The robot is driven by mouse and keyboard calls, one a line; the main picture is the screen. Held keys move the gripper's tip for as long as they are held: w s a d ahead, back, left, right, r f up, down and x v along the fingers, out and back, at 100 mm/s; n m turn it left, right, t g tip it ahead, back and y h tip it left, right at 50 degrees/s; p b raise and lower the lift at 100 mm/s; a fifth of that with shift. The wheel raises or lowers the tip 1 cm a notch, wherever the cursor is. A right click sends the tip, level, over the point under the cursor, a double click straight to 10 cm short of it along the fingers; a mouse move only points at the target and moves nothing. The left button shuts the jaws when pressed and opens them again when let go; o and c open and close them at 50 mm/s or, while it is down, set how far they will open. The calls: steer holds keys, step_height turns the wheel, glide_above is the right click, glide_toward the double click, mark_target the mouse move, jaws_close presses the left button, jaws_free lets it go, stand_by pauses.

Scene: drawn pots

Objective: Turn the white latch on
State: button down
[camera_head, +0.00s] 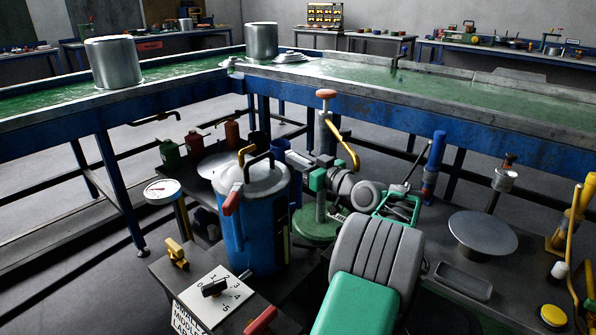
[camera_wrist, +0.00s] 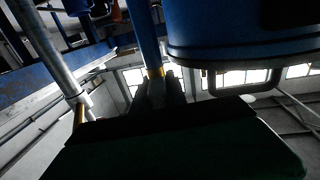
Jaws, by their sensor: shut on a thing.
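I cannot make out a white latch for certain in either view. In the head view a small white upright part (camera_head: 558,271) stands at the right edge. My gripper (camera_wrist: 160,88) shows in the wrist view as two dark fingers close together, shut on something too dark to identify. In the head view my arm covers the bottom middle and I cannot make out my gripper.
A blue pot with a metal lid (camera_head: 255,215) stands left of my arm; a blue vessel (camera_wrist: 240,30) looms close in the wrist view. A white dial plate (camera_head: 222,303) with a black knob is at lower left. A round metal plate (camera_head: 483,232) is at right.

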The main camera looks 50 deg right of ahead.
mark_target(298, 156)
steer(key=c, duration=1.3)
jaws_free()
step_height(298, 156, up, 4)
steer(key=shift+f+p, duration=0.25)
steer(key=shift+p, duration=0.5)
steer(key=s+a+r+b, duration=0.2)
steer(key=s+a+r, duration=0.1)
steer(key=s+a+r+b, duration=0.3)
steer(key=s, duration=0.1)
steer(key=s+a+r+b, duration=0.2)
steer(key=s+a+r, duration=0.1)
steer(key=shift+s+r+b, duration=0.3)
